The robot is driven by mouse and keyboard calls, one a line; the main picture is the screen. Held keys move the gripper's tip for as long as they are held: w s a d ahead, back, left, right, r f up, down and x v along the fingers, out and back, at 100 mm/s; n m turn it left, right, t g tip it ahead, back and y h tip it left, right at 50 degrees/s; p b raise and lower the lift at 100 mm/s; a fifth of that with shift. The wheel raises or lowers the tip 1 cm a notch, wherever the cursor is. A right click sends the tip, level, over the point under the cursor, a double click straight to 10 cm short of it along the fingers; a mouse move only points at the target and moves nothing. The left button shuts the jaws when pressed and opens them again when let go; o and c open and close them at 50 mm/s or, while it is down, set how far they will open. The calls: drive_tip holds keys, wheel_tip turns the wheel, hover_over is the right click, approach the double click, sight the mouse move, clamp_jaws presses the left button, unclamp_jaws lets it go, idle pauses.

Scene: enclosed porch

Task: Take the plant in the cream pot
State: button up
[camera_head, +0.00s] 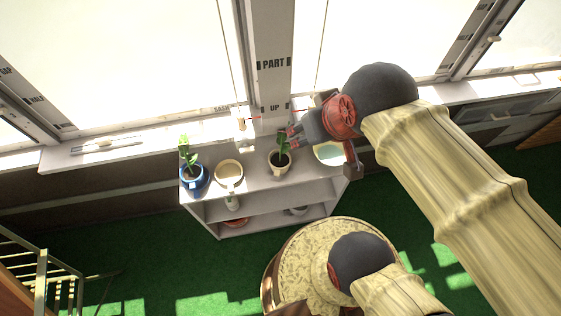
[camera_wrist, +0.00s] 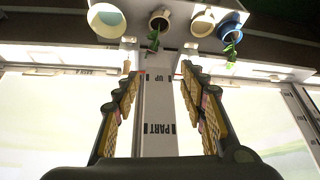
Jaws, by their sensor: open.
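The plant in the cream pot (camera_head: 280,163) stands upright on top of the white shelf unit, with its green leaves rising above the rim. It also shows in the wrist view at the top centre (camera_wrist: 159,20), seen upside down, with its leaves hanging toward the gap between my fingers. My gripper (camera_head: 322,152) is open and empty, above and to the right of the pot in the head view. In the wrist view its two fingers (camera_wrist: 158,75) are spread wide, with the plant beyond their tips. I see no contact with the pot.
A blue pot with a plant (camera_head: 194,178) and a cream cup-like vessel (camera_head: 229,174) stand to the left on the shelf unit (camera_head: 255,183). A pale bowl (camera_head: 328,153) stands close on the right, partly under my gripper. A window post (camera_head: 270,60) and sill rise behind.

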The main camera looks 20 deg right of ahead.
drive_tip(key=shift+o, duration=0.7)
drive_tip(key=o, duration=0.7)
drive_tip(key=w+f+g, duration=0.1)
drive_tip(key=f, duration=0.3)
drive_tip(key=w+f+g, duration=0.1)
drive_tip(key=f+g, duration=0.1)
drive_tip(key=f, duration=0.3)
drive_tip(key=w+f+g+p, duration=0.1)
drive_tip(key=f+g, duration=0.1)
drive_tip(key=f, duration=0.3)
drive_tip(key=shift+w+a+f, duration=0.25)
drive_tip(key=shift+a, duration=0.1)
drive_tip(key=m+g, duration=0.1)
drive_tip(key=m, duration=0.4)
hover_over(278, 169)
drive_tip(key=f, duration=2.1)
drive_tip(key=shift+s+d+p, duration=0.3)
drive_tip(key=shift+s+p, duration=0.05)
drive_tip(key=shift+w+m, duration=0.3)
drive_tip(key=shift+m, duration=0.3)
drive_tip(key=shift+w+a+f+b, duration=0.1)
drive_tip(key=shift+f+b, duration=0.3)
drive_tip(key=shift+f, duration=0.85)
drive_tip(key=shift+s+a+f+b, duration=0.15)
drive_tip(key=shift+f+b, duration=0.2)
drive_tip(key=shift+f, duration=0.95)
drive_tip(key=shift+w+a+f+b, duration=0.15)
drive_tip(key=shift+f+b, duration=0.25)
drive_tip(key=shift+f, duration=0.85)
